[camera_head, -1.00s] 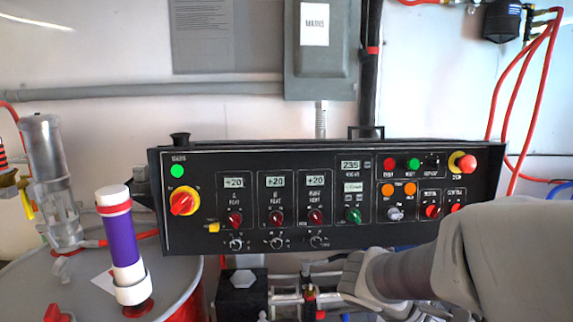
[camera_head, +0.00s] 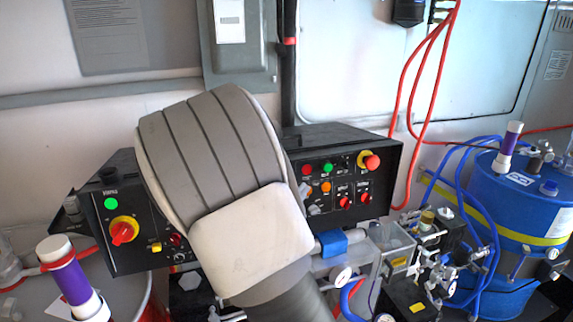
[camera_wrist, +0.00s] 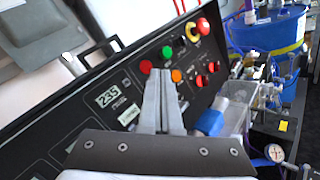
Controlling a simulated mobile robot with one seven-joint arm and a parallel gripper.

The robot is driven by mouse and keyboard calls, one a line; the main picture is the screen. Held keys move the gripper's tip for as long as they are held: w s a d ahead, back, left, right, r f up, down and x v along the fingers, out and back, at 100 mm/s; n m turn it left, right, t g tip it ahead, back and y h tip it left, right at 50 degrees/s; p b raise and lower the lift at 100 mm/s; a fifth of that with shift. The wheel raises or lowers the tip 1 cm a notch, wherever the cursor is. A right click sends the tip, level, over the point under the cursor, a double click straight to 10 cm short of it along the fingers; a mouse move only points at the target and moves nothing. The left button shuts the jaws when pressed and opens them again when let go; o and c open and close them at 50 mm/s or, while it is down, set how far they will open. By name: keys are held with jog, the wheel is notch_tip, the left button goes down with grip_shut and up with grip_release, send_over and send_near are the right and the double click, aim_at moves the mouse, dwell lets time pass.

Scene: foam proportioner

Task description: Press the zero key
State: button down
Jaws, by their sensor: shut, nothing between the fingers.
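The black control panel (camera_head: 125,250) shows in the head view, its middle hidden behind my arm. In the wrist view the panel (camera_wrist: 55,140) runs diagonally, with a 235 display (camera_wrist: 107,97). A small pale key or label (camera_wrist: 128,113) sits just below that display; its lettering is too blurred to read, so I cannot tell whether it is the zero key. My gripper (camera_wrist: 163,78) is shut and empty in the wrist view. Its tips lie over the panel to the right of the display, near the orange button (camera_wrist: 176,75). I cannot tell whether they touch.
Red (camera_wrist: 146,66) and green (camera_wrist: 168,52) buttons are close to the fingertips. A red emergency stop (camera_head: 371,161) is at the panel's right end. A black handle (camera_wrist: 97,50) rises from its top. A blue drum (camera_head: 510,210) and hoses stand right; a purple-banded cylinder (camera_head: 70,283) stands left.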

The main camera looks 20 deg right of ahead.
jog(key=shift+w, duration=0.1)
jog(key=w+f+b, duration=0.1)
jog(key=w, duration=0.7)
jog(key=shift+w+f, duration=0.25)
jog(key=shift+f, duration=0.1)
dwell(2.0)
jog(key=shift+w+f+b, duration=0.1)
jog(key=shift+w+b, duration=0.25)
jog(key=shift+w, duration=0.05)
jog(key=shift+w, duration=0.4)
dwell(0.5)
dwell(0.4)
jog(key=shift+s+b, duration=0.4)
jog(key=shift+s, duration=0.4)
